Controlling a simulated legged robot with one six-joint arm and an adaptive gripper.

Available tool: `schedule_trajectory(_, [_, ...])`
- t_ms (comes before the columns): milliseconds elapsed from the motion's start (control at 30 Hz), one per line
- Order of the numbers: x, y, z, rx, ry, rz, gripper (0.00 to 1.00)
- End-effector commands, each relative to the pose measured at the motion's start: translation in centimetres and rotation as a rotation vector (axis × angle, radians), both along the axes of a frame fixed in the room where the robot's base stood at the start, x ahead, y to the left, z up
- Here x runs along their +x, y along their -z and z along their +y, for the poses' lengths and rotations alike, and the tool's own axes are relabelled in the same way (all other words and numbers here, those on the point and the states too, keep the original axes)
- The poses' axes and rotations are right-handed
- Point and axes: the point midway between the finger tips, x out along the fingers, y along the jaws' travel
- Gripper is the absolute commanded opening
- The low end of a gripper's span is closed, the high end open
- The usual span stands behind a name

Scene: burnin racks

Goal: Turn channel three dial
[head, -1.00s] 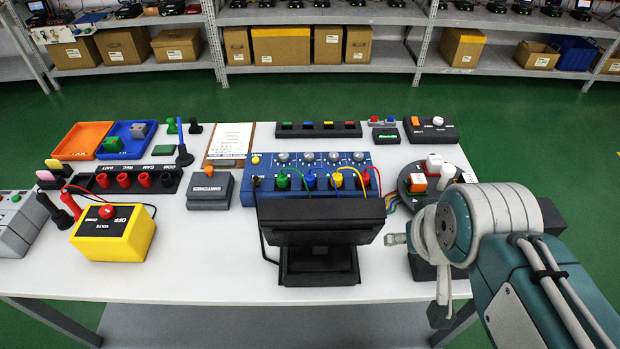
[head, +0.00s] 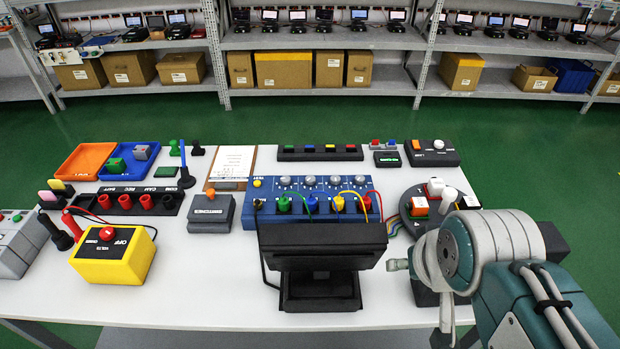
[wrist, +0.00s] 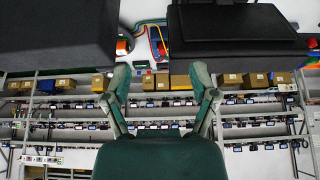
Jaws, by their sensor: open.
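The blue channel panel (head: 243,216) stands mid-table in the head view. It has a row of grey dials along its back part; the third dial from the left (head: 334,180) sits above the yellow plug. Coloured plugs and cables fill the panel's front. My gripper (wrist: 161,82) shows in the wrist view with its two fingers spread wide and nothing between them. In the head view my arm is at the right, apart from the panel, and the fingers are not clearly seen. I cannot make out the dials in the wrist view.
A black screen on a stand (head: 320,246) is right in front of the panel and covers part of its front. A round turntable with orange and white blocks (head: 396,221) lies to the right. A yellow box (head: 112,258) is at the left. The table's front middle-left is clear.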

Motion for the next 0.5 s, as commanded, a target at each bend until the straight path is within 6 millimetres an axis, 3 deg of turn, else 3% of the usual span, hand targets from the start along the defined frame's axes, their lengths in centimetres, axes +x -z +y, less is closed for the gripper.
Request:
schedule_trajectory(167, [2.2, -1.0, 0.3, 0.007, 0.025, 0.018, 0.75])
schedule_trajectory(500, [9.1, -2.8, 1.5, 0.021, 0.118, 0.059, 0.75])
